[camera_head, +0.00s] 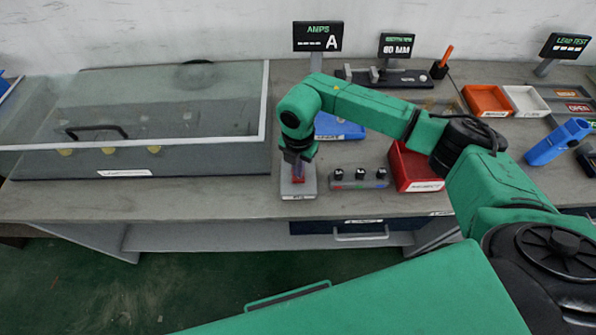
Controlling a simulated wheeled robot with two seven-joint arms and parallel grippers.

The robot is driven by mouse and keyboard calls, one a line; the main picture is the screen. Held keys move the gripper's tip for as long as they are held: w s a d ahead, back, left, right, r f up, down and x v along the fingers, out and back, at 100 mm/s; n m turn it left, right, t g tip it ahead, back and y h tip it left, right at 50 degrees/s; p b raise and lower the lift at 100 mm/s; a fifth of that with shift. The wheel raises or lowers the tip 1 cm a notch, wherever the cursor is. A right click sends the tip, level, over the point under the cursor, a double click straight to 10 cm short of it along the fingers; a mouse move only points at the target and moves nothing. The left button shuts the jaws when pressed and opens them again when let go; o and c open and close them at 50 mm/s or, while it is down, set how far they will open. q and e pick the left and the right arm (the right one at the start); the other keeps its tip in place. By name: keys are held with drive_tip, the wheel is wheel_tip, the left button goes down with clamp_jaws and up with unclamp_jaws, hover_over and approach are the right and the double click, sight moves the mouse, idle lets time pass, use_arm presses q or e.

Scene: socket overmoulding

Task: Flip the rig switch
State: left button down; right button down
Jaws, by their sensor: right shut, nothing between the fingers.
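A small grey box (298,190) with a label on its front stands near the front edge of the bench, with a red part (298,172) on top; it looks like the rig switch. My right gripper (298,160) points down right over the red part. Its fingers are shut with nothing between them. Whether the fingertips touch the red part I cannot tell, and the gripper hides some of it. My left gripper is not in view.
A glass-lidded case (140,168) stands close on the left. An AMPS display (318,36) stands behind.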

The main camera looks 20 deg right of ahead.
drive_tip(key=shift+f+b, duration=0.8)
drive_tip(key=shift+f, duration=0.15)
idle(0.7)
wheel_tip(320, 180, up, 7)
drive_tip(key=p, duration=0.5)
drive_tip(key=shift+r, duration=0.1)
idle(0.3)
